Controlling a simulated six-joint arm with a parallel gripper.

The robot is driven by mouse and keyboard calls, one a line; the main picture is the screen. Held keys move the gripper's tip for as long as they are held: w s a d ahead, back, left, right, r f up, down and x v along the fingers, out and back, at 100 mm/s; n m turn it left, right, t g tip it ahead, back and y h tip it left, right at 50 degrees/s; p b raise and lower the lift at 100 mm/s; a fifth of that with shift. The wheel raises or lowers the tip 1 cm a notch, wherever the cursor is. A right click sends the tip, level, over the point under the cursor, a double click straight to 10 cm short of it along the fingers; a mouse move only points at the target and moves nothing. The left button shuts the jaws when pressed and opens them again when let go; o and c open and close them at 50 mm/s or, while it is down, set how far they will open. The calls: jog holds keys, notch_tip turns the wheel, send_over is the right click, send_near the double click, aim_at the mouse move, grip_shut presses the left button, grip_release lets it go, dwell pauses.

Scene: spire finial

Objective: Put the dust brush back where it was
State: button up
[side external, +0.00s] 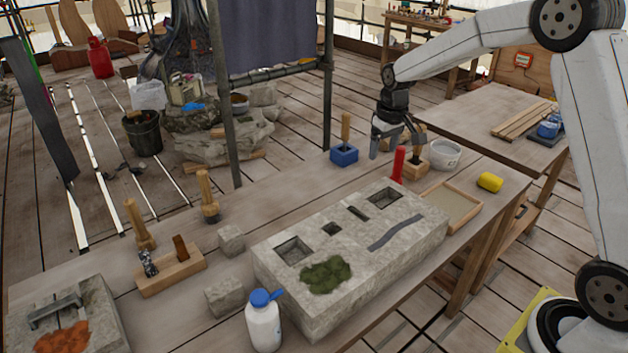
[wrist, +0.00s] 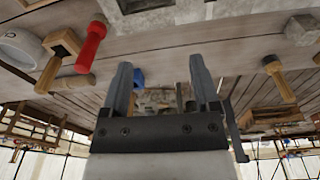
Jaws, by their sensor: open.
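A brush-like tool with a wooden handle and dark lower end (side external: 209,197) stands upright on the bench, left of the large stone block. It also shows at the right of the wrist view (wrist: 280,80). Another wooden handle (side external: 346,125) stands upright in a blue holder (side external: 344,156) at the bench's far edge. I cannot tell for certain which of the two is the dust brush. My gripper (side external: 396,148) is open and empty above the far right of the bench, right of the blue holder. In the wrist view its fingers (wrist: 161,68) are apart, partly hiding the blue holder (wrist: 138,78).
The stone block (side external: 420,225) with square recesses fills the bench middle. A tray (side external: 455,205), yellow cylinder (side external: 490,182) and white bottle (side external: 263,325) are also there.

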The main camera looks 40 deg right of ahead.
jog(key=s+a+f, duration=0.1)
jog(key=s+a, duration=0.3)
jog(key=s, duration=0.3)
jog(key=s+a+f, duration=0.2)
jog(key=s+a, duration=0.2)
jog(key=s, duration=0.3)
jog(key=s+a+f+t, duration=0.1)
jog(key=s+a, duration=0.3)
jog(key=s, duration=0.3)
jog(key=shift+f+n, duration=0.3)
jog(key=shift+n, duration=0.1)
